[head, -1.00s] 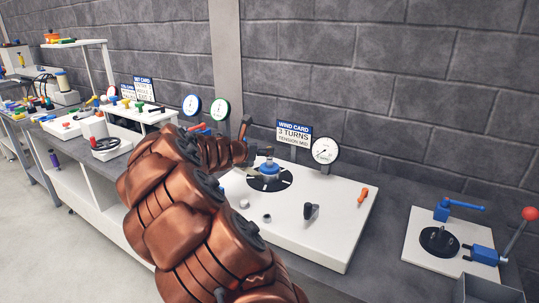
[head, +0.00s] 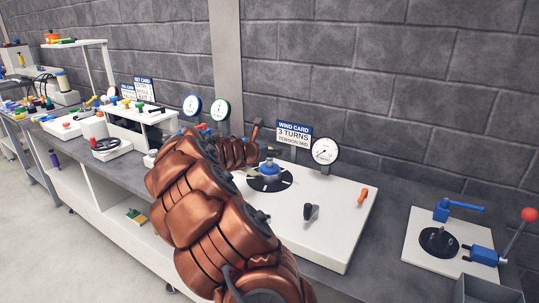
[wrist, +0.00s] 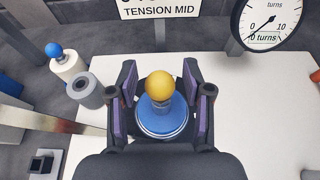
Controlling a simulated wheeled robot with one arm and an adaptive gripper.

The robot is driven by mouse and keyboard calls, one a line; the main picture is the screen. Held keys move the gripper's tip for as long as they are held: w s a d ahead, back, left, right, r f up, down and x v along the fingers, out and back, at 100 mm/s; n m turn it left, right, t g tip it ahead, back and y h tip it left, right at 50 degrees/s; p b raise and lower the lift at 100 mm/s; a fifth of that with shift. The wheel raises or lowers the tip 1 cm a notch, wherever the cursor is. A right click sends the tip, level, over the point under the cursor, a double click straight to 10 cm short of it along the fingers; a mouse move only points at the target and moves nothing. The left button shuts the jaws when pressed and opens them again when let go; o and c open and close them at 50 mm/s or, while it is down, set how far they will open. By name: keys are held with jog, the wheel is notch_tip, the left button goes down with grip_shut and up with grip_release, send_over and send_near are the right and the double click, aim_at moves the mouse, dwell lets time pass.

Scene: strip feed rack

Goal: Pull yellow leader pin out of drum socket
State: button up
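The yellow leader pin (wrist: 160,88) shows as a round yellow knob on a short grey stem, upright above the blue drum (wrist: 163,120). My gripper (wrist: 160,95) is open, with one purple-padded finger on each side of the knob and a gap on both sides. The blue drum also shows in the head view (head: 268,170), on a black disc on the white panel. In the head view my arm and its end hide part of this area, and the yellow knob cannot be made out clearly. The pin's lower end is hidden.
The wind card (head: 294,134) and a round gauge (head: 324,150) stand behind the panel. In the wrist view, a grey roller (wrist: 85,90) and a white post with a blue ball (wrist: 62,62) stand left of my gripper. A lever fixture (head: 438,242) sits far right.

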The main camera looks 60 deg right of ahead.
grip_shut()
jog(key=shift+r, duration=0.15)
jog(key=shift+r, duration=1.45)
jog(key=shift+a+r, duration=0.2)
jog(key=shift+r, duration=0.1)
jog(key=s+a+r+p, duration=0.1)
jog(key=s+a+r, duration=0.1)
jog(key=a, duration=0.5)
jog(key=s+a+r+p, duration=0.1)
jog(key=s+a+r, duration=0.1)
jog(key=a, duration=0.6)
jog(key=shift+s+r+p, duration=0.2)
jog(key=shift+p, duration=0.2)
